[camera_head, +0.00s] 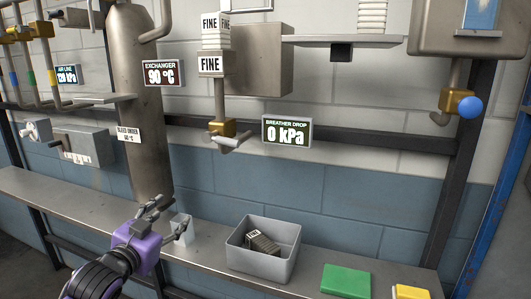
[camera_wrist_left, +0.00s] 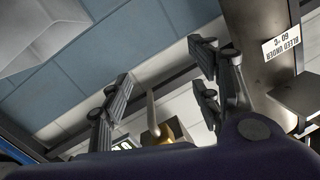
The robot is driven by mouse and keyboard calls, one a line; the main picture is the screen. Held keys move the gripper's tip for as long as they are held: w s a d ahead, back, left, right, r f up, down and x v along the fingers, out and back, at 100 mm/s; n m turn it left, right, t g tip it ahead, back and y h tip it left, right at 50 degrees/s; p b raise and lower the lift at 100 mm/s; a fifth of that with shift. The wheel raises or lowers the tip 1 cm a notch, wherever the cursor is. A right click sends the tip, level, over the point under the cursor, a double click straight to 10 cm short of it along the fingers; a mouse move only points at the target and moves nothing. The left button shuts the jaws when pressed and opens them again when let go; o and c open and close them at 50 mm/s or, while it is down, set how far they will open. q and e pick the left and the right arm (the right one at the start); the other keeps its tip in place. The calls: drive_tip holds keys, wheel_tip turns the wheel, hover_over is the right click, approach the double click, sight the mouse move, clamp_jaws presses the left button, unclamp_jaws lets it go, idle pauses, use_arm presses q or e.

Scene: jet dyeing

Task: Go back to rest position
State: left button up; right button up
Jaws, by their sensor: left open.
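My left gripper (camera_head: 172,216) is purple and black and reaches in over the shelf from the bottom left. Its fingers are spread and empty; they also show apart in the left wrist view (camera_wrist_left: 163,95). A small clear container (camera_head: 181,222) stands on the shelf right by the fingers; I cannot tell if they touch it. A grey bin (camera_head: 258,268) stands to the right of the gripper, with a dark ribbed block (camera_head: 263,243) bearing a light label inside. My right gripper is in neither view.
The narrow shelf (camera_head: 90,208) also carries a green block (camera_head: 346,281) and a yellow block (camera_head: 411,292). Above are a steel column (camera_head: 140,90), a brass valve (camera_head: 222,128) below FINE labels, a 0 kPa display (camera_head: 287,132) and a blue-knobbed valve (camera_head: 458,103).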

use_arm(q)
drive_tip(key=s+d+f+n+g+y, duration=0.1)
drive_tip(key=s+f, duration=0.4)
drive_tip(key=f, duration=0.5)
drive_tip(key=s+f+g, duration=0.1)
drive_tip(key=s+f, duration=0.3)
drive_tip(key=f, duration=0.5)
drive_tip(key=s+d+f+n+g+y, duration=0.1)
drive_tip(key=s+d+f+n+g, duration=0.1)
drive_tip(key=s+f, duration=1)
drive_tip(key=s+d+f+n+g, duration=0.2)
drive_tip(key=s+f, duration=0.9)
drive_tip(key=s, duration=0.6)
drive_tip(key=shift+s+d+f+n+g+y, duration=0.3)
drive_tip(key=shift+d+f+g+y, duration=0.1)
drive_tip(key=shift+g, duration=0.5)
drive_tip(key=shift+c, duration=0.5)
